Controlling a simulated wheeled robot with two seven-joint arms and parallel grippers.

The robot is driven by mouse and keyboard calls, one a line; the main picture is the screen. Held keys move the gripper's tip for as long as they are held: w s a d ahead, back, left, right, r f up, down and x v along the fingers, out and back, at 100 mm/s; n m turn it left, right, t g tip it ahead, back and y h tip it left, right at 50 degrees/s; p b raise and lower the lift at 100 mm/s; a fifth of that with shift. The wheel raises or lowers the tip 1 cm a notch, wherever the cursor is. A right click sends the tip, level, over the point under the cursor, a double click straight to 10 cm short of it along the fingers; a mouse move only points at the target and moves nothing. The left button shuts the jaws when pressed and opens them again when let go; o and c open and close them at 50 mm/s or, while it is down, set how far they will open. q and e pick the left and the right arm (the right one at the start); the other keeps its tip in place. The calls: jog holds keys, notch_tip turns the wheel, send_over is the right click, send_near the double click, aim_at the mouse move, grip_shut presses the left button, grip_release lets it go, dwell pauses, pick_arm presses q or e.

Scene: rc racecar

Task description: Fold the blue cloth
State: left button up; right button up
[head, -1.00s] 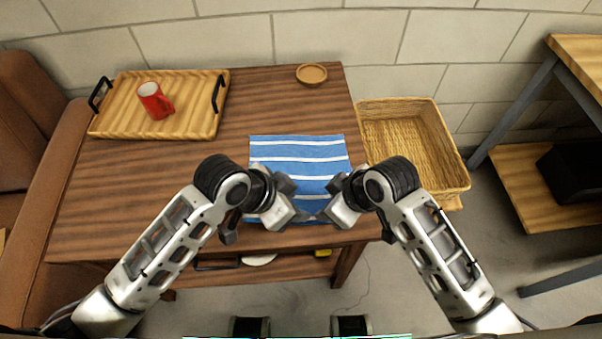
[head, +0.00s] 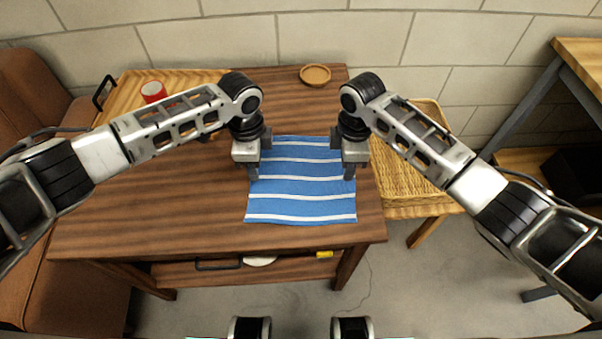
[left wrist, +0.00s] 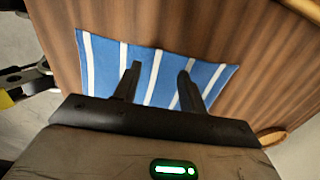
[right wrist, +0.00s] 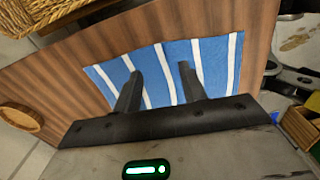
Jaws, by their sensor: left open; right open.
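The blue cloth (head: 300,188) with white stripes lies flat and spread out on the wooden table, near its front right part. It also shows in the left wrist view (left wrist: 145,75) and the right wrist view (right wrist: 180,70). My left gripper (head: 258,172) is open and empty, pointing down over the cloth's left edge toward the back. My right gripper (head: 343,172) is open and empty, pointing down over the right edge toward the back. The cloth's back corners are partly hidden by the grippers. I cannot tell whether the fingers touch the cloth.
A wooden tray (head: 120,105) with a red mug (head: 154,91) stands at the back left, partly behind my left arm. A small round dish (head: 315,74) sits at the back edge. A wicker basket (head: 400,200) is right of the table (head: 180,215). The table's front left is clear.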

pick_arm(q)
jog(key=shift+f, duration=1.3)
pick_arm(e)
jog(key=shift+f, duration=1.35)
pick_arm(q)
jog(key=shift+f, duration=0.2)
pick_arm(e)
jog(key=shift+f, duration=0.15)
pick_arm(q)
grip_shut()
pick_arm(e)
grip_shut()
pick_arm(q)
jog(key=shift+r, duration=0.1)
